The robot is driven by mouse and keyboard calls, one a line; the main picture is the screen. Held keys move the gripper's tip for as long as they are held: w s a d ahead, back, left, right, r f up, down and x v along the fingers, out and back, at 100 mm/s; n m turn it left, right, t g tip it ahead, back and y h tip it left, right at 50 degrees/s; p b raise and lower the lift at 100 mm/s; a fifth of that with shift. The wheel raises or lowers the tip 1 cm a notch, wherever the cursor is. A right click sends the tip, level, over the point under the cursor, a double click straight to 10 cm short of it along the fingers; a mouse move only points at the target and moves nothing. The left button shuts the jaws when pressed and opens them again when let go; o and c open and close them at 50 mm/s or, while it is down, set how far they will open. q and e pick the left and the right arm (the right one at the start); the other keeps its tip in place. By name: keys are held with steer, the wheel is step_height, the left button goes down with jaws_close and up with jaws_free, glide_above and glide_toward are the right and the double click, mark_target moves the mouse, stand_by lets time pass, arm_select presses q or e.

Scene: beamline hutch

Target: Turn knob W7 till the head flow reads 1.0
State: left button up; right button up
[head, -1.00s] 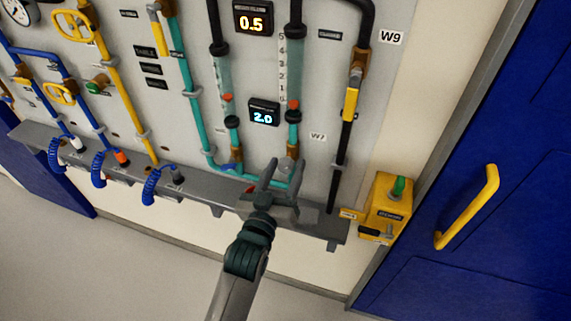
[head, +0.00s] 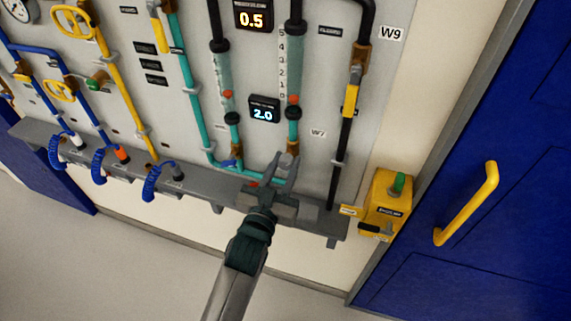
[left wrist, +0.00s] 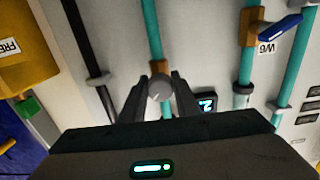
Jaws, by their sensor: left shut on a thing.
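My left gripper (head: 287,160) reaches up to the panel at the foot of the right-hand teal flow tube (head: 293,80). It is shut on the grey round knob W7, which it mostly hides in the head view. In the left wrist view the knob (left wrist: 159,88) sits between the two fingers, in front of a brown fitting on the teal pipe. The W7 label (head: 318,133) is to the right of that pipe. The lower display (head: 264,109) reads 2.0 in blue; the upper display (head: 252,16) reads 0.5 in orange. My right gripper is out of view.
A grey ledge (head: 205,185) runs below the pipes. A black pipe with a yellow handle (head: 351,100) stands right of the gripper. Farther right are a yellow box (head: 385,208) with a green button and a blue door (head: 500,235) with a yellow handle (head: 468,205).

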arm_select(q)
steer(key=o, duration=1)
steer(key=shift+o, duration=0.2)
steer(key=shift+s, duration=0.1)
steer(key=shift+s+a+f+b, duration=0.2)
steer(key=shift+s+b, duration=0.1)
steer(key=shift+s, duration=0.15)
steer(key=b+v, duration=0.6)
steer(key=v, duration=1)
steer(key=shift+r, duration=0.25)
steer(key=shift+s+f, duration=0.1)
